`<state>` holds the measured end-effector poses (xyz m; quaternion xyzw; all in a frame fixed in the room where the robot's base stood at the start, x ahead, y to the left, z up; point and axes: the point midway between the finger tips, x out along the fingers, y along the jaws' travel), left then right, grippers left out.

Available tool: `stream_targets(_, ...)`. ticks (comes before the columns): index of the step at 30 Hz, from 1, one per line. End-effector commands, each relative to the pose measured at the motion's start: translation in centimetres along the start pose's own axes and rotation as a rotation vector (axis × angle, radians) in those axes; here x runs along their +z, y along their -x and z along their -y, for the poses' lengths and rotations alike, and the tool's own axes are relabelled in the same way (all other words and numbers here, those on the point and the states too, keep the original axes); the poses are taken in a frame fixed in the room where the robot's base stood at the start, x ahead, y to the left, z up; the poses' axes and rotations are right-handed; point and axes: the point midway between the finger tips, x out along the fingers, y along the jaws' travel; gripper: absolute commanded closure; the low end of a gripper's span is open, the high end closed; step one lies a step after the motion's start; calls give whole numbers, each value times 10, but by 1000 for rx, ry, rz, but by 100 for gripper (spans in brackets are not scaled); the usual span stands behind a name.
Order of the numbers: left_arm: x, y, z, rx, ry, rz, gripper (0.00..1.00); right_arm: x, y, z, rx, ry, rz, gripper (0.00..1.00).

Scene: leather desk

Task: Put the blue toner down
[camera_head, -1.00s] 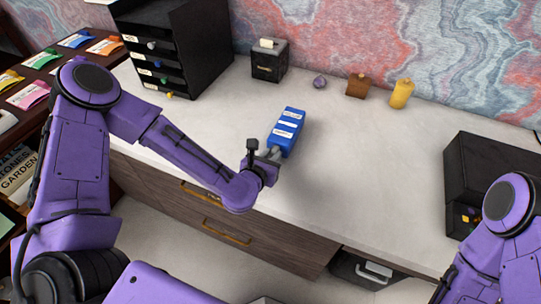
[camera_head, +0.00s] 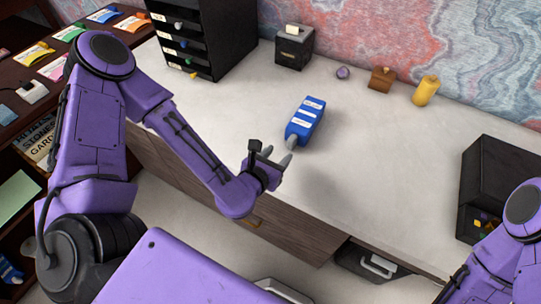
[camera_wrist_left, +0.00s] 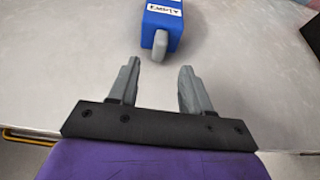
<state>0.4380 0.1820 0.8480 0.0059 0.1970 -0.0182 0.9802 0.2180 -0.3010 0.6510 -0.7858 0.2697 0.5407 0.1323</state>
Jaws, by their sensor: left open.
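The blue toner (camera_head: 306,121) is a blue box with white labels and a grey tab at its near end. It lies on the pale desk top (camera_head: 372,160), left of the middle. In the left wrist view the toner (camera_wrist_left: 163,32) shows at the top, its grey tab pointing toward the gripper. My left gripper (camera_head: 278,154) is open and empty at the near side of the toner. In the left wrist view its two fingers (camera_wrist_left: 155,82) are spread apart, with the tab just beyond them. My right gripper is out of view; only part of my right arm shows.
A black drawer unit (camera_head: 205,40) and a black box (camera_head: 294,46) stand at the back. A purple item (camera_head: 343,72), a brown wooden block (camera_head: 382,78) and a yellow bottle (camera_head: 426,91) stand along the wall. A black cabinet (camera_head: 500,185) stands at right. The desk's middle is clear.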

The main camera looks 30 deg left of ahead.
Motion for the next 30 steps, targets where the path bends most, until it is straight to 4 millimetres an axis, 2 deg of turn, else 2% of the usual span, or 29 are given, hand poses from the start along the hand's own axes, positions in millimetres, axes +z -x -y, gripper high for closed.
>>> stream_targets(1, 13, 14, 1, -3, -1, -6, 51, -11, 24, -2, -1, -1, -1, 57)
stream_targets(6, 9, 35, 0, -2, 0, -4, 51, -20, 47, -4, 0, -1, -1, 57)
stream_targets(10, 5, 42, 0, -2, 2, -1, 51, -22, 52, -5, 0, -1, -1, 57)
stream_targets(17, 2, 43, 0, -2, 1, 0, 51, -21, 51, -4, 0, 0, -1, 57)
stream_targets(19, -6, 44, 1, -10, -59, -23, 51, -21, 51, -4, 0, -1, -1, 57)
stream_targets(20, -14, 45, 2, -19, -125, -49, 51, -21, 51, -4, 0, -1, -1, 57)
stream_targets(22, -45, 51, 3, -63, -392, -145, 51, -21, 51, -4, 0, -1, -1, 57)
stream_targets(23, -63, 56, 2, -96, -547, -198, 51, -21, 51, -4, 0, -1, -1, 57)
stream_targets(25, -108, 71, -7, -206, -962, -333, 51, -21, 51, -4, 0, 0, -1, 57)
stream_targets(27, -149, 91, -24, -362, -1383, -457, 51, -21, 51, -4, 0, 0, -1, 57)
stream_targets(30, -190, 119, -59, -624, -1897, -590, 51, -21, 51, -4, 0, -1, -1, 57)
